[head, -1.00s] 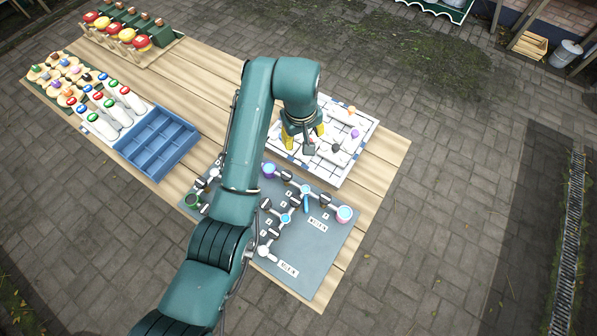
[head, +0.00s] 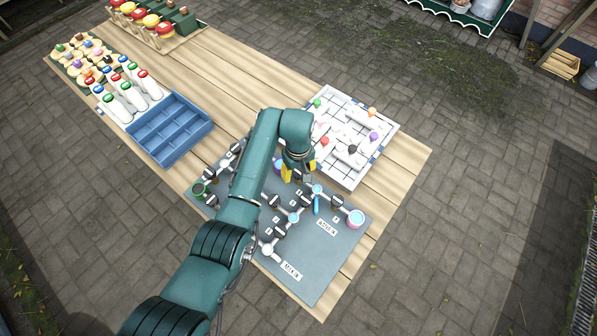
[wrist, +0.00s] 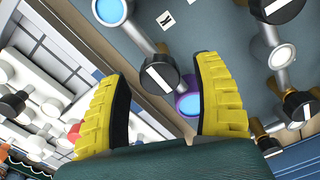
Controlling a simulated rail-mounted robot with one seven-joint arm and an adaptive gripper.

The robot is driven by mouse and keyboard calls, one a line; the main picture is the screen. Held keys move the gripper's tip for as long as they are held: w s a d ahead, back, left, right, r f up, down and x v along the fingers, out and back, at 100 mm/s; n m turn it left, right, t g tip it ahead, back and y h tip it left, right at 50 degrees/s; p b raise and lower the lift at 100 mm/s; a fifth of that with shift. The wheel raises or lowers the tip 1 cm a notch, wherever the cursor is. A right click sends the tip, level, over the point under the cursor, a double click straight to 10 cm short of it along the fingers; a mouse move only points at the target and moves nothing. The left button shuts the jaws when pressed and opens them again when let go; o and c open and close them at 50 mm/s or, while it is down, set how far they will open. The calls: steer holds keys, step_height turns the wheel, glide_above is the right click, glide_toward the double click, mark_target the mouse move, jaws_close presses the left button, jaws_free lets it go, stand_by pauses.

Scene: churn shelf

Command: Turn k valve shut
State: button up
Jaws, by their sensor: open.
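In the wrist view a black valve handle (wrist: 158,76) with a white stripe sits on a grey pipe beside a label reading K (wrist: 166,20). The pipe runs from a blue-topped joint (wrist: 110,10) to a purple-rimmed cup (wrist: 188,104). My gripper (wrist: 164,70) is open, its yellow fingers on either side of the handle in this view; contact cannot be made out. In the head view my gripper (head: 294,172) is over the grey pipe board (head: 345,245).
Other black valve handles (wrist: 277,8) are close by on the board. A white grid tray (head: 385,133) with knobbed pieces lies behind it. A blue divided tray (head: 203,128) and rows of bottles stand to the left. Bare wooden table (head: 405,160) shows at the right.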

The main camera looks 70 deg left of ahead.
steer(key=shift+f, duration=0.35)
steer(key=shift+c, duration=0.2)
jaws_close()
